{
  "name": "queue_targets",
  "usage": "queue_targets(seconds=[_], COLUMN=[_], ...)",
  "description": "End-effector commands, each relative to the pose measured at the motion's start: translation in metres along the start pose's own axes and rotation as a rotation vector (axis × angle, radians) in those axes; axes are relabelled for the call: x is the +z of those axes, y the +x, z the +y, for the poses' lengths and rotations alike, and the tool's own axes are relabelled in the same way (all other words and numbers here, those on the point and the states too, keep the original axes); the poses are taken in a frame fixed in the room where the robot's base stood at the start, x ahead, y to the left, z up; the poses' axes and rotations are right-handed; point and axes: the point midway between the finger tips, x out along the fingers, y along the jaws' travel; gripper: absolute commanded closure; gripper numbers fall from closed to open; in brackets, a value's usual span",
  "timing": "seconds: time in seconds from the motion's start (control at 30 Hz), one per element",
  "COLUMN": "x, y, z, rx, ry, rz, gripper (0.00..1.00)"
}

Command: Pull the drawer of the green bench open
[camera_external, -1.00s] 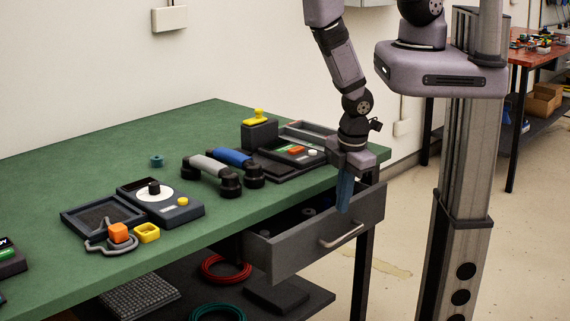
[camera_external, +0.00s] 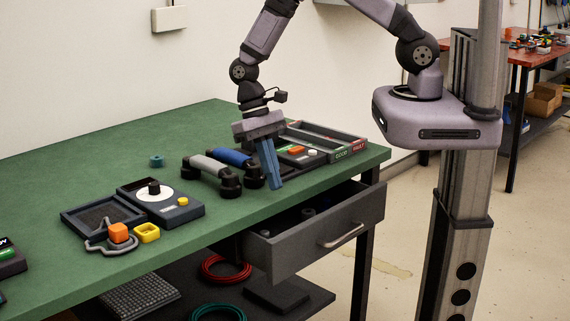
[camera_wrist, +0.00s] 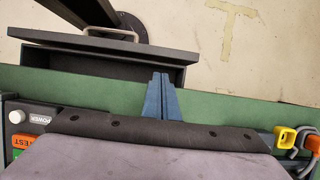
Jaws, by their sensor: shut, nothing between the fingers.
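The grey drawer (camera_external: 300,252) of the green bench (camera_external: 115,145) stands pulled out, with its front panel clear of the bench edge. Its pale bar handle (camera_external: 341,236) is on the front, and nothing touches it. Small dark round items (camera_external: 308,212) show inside. In the wrist view the open drawer (camera_wrist: 100,65) and its handle (camera_wrist: 107,30) are at the upper left. My gripper (camera_external: 275,186), with blue fingers, is shut and empty above the bench top, left of the drawer. The blue fingers also show in the wrist view (camera_wrist: 160,80).
A dial box (camera_external: 160,200) sits farther left. The floor before the drawer is clear.

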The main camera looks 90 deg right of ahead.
Motion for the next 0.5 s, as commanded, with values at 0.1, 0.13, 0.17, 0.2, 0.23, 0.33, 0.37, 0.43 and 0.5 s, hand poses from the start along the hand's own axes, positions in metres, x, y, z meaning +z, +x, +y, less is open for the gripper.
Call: queue_targets(seconds=[0.1, 0.13, 0.17, 0.2, 0.23, 0.33, 0.37, 0.43, 0.5], x=[-0.001, 0.000, 0.000, 0.000, 0.000, 0.001, 0.001, 0.001, 0.002], y=[-0.003, -0.003, -0.003, -0.002, -0.001, 0.006, 0.008, 0.016, 0.026], z=[0.000, 0.000, 0.000, 0.000, 0.000, 0.000, 0.000, 0.001, 0.001], rx=[-0.003, -0.002, -0.002, -0.002, -0.001, -0.001, 0.000, 0.001, 0.002], ry=[0.014, 0.014, 0.014, 0.013, 0.013, 0.012, 0.011, 0.011, 0.012], rz=[-0.007, -0.007, -0.007, -0.008, -0.008, -0.008, -0.009, -0.009, -0.009], gripper=[1.00, 1.00, 1.00, 1.00, 1.00, 1.00, 1.00, 1.00, 1.00])
